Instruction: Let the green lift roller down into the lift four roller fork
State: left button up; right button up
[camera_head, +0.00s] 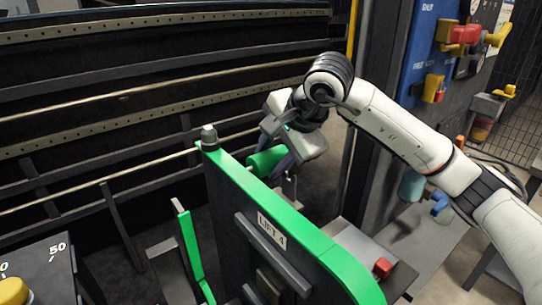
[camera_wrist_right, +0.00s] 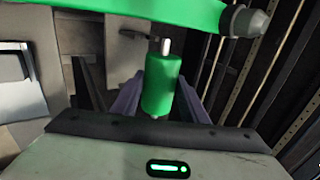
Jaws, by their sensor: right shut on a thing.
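The green lift roller (camera_head: 267,161) is behind the far part of the green-topped LIFT 4 frame (camera_head: 290,215). My right gripper (camera_head: 283,160) is shut on it and holds it up in the air. In the right wrist view the roller (camera_wrist_right: 161,86) sits between the purple-grey fingers of my right gripper (camera_wrist_right: 160,92), with a pale axle end showing at its top. A small grey upright bracket (camera_head: 290,187), possibly the roller fork, stands just below the gripper; the roller looks apart from it. My left gripper is not in view.
The LIFT 4 frame's green top edge runs close beside the roller, with a grey knob (camera_head: 209,136) at its far end. A dark rail wall (camera_head: 100,110) stands behind. A grey ledge with a red block (camera_head: 382,267) is at the lower right.

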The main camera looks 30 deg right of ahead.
jog(key=shift+f+b, duration=0.45)
jog(key=shift+f, duration=0.3)
jog(key=shift+f+b, duration=0.75)
jog(key=shift+f, duration=0.1)
jog(key=shift+f+b, duration=0.5)
jog(key=shift+f, duration=0.1)
jog(key=shift+f+b, duration=0.6)
jog(key=shift+f, duration=0.15)
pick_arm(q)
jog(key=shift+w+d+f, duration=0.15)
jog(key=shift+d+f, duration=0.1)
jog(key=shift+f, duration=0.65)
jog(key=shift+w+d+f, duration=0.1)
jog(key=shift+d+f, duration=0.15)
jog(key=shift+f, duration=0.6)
pick_arm(e)
jog(key=shift+f, duration=0.3)
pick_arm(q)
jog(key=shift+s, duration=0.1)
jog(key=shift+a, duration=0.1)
pick_arm(e)
jog(key=o, duration=1.3)
